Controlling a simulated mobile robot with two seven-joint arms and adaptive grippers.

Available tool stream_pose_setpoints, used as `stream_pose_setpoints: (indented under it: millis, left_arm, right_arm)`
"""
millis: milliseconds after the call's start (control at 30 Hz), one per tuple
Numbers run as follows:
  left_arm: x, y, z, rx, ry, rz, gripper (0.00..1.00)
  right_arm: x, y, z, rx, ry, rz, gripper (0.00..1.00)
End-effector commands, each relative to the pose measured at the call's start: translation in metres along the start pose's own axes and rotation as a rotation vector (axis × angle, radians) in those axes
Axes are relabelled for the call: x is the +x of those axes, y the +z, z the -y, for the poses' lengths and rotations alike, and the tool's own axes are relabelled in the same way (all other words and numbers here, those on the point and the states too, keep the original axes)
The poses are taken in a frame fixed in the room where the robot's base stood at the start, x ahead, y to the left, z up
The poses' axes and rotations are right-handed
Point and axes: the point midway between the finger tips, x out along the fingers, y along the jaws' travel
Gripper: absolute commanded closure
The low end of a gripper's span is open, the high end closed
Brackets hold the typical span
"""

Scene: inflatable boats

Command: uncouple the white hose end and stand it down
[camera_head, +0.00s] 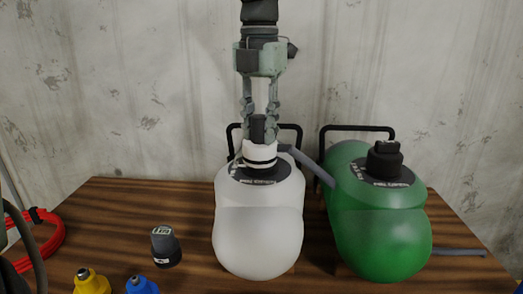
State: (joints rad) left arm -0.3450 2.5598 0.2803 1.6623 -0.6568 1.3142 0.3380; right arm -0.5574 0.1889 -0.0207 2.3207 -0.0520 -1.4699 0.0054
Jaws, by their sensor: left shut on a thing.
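The white hose end (260,153), with a black band, sits upright at the valve on top of the white inflatable boat (258,235). I cannot tell whether it is still locked in the valve. My left gripper (260,131) comes down from above and is shut on the hose end, with a dark upright part between its fingers. A grey hose (312,165) runs from beside the hose end to the right, behind the green boat. My right gripper is not in view.
The green inflatable boat (383,225) with a black fitting (385,158) stands close on the right. A black cap (165,246) is on the wooden table (120,215), left of the white boat. Yellow (91,282) and blue (141,286) fittings stand at the front; a red coil (48,240) lies left.

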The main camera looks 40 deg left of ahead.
Motion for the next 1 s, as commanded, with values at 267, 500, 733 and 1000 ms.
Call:
stream_pose_setpoints:
  millis: [267, 500, 733, 1000]
  left_arm:
    - [-0.025, 0.000, 0.000, 0.000, 0.000, 0.001, 1.00]
    - [-0.044, 0.000, 0.000, 0.000, 0.000, 0.001, 1.00]
    - [-0.043, 0.000, 0.000, 0.000, 0.000, 0.001, 1.00]
    - [-0.043, 0.000, 0.000, 0.000, 0.000, 0.001, 1.00]
  right_arm:
    - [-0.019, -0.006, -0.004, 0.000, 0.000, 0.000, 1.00]
    - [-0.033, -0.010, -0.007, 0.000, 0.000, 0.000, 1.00]
    - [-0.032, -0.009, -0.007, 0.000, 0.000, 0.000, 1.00]
    - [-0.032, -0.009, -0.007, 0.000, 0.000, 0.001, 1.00]
